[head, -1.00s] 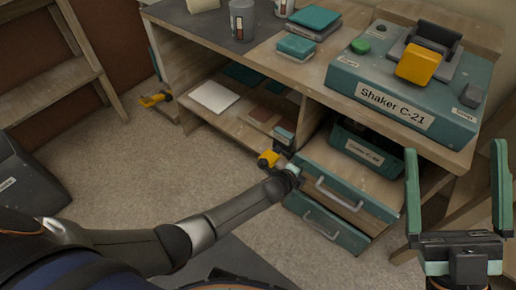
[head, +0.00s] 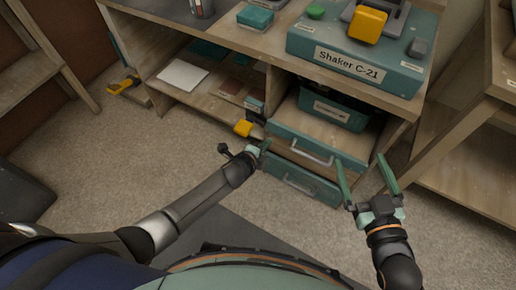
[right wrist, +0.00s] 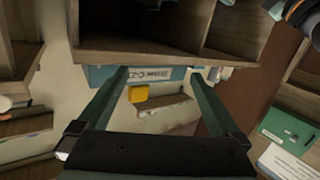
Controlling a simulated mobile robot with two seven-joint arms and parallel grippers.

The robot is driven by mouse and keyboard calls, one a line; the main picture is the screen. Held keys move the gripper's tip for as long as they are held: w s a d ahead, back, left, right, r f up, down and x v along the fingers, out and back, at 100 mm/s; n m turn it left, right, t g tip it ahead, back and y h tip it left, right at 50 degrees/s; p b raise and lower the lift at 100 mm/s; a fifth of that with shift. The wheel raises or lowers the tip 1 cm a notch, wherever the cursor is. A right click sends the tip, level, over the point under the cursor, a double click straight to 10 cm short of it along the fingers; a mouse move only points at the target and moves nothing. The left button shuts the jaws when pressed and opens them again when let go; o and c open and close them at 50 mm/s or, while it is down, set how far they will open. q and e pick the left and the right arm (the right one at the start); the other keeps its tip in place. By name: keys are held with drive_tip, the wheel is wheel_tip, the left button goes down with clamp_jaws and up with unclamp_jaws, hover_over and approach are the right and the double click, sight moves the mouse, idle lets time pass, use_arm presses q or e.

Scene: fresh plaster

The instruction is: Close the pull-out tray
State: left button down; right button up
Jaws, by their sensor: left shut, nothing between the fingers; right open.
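The pull-out tray is a wooden shelf (head: 316,128) with a teal front (head: 285,138) and a pale bar handle (head: 311,155). It sticks out of the bench's right bay, below the shaker. My left gripper (head: 262,148) is shut and empty at the left end of the tray front; I cannot tell whether it touches. My right gripper (head: 360,159) is open and empty, in front of the bay's right side, near the tray front's right end. Its two fingers also show spread in the right wrist view (right wrist: 156,75), with nothing between them.
A teal bin (head: 335,109) stands behind the tray front. A teal drawer (head: 300,183) with a handle is below. The Shaker C-21 (head: 350,66) stands on the bench top. A yellow-ended object (head: 243,128) is left of the tray. A wooden rack (head: 480,150) stands right. Carpet is open in front.

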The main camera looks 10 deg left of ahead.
use_arm(q)
drive_tip(key=shift+p+v, duration=1.2)
drive_tip(key=shift+v, duration=1.65)
use_arm(e)
drive_tip(key=s+f+m+g, duration=0.1)
drive_tip(key=s+f+g, duration=0.2)
drive_tip(key=f, duration=0.4)
drive_tip(key=s+f+g+h, duration=0.1)
drive_tip(key=s+f+g, duration=0.3)
drive_tip(key=f, duration=0.3)
drive_tip(key=shift+s+m, duration=0.35)
drive_tip(key=shift+m, duration=0.05)
use_arm(q)
drive_tip(key=shift+s, duration=0.1)
use_arm(e)
drive_tip(key=shift+s+a, duration=0.1)
